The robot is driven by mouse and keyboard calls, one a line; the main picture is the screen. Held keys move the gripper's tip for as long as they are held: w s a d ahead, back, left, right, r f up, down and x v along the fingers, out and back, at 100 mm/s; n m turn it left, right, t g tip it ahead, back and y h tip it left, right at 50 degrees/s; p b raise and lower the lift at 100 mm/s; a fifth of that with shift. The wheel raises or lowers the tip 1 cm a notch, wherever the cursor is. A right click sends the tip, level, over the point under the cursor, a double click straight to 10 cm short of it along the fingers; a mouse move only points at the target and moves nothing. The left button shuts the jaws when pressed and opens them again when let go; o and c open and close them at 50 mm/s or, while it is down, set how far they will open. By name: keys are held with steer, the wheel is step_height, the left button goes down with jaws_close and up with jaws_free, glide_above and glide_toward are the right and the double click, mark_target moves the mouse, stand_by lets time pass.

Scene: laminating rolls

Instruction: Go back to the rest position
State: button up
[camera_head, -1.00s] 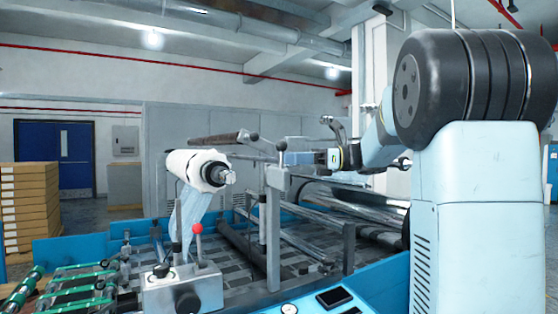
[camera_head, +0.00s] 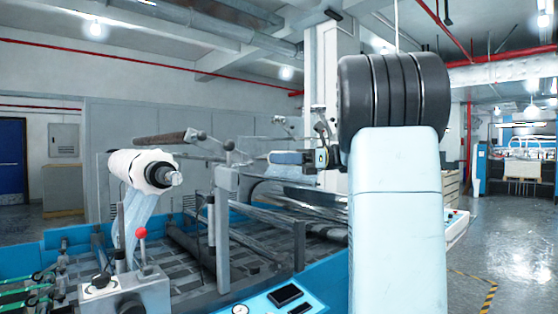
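My arm stands at centre right. Its pale blue column and black ribbed joint hide much of what lies behind them. The far end of my arm, with my gripper (camera_head: 321,132), shows small just left of the black joint, in front of a pale pillar. Its fingers are too small to tell open from shut, and I make out nothing held in it. A white laminating roll (camera_head: 142,170) sits on a shaft at left, with clear film hanging from it. My gripper is well to the right of this roll and apart from it.
The blue-framed laminating machine (camera_head: 262,300) fills the lower left, with upright posts, rollers and a red-knobbed lever (camera_head: 141,233). A dark bar (camera_head: 160,139) runs behind the roll. Open grey floor (camera_head: 515,250) with a yellow-black stripe (camera_head: 489,297) lies at right.

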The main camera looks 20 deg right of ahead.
steer(key=shift+a, duration=0.15)
steer(key=s+a+f+n+g+h, duration=0.1)
steer(key=s+a+f+n+h, duration=0.55)
steer(key=s+a+f, duration=0.4)
steer(key=s+d+f+n+t+h, duration=0.1)
steer(key=s+f+n+t+h, duration=0.2)
steer(key=s+f+n+h, duration=0.8)
step_height(320, 180, down, 2)
steer(key=shift+s+f+n, duration=0.1)
steer(key=shift+s+n, duration=0.95)
steer(key=shift+n, duration=0.2)
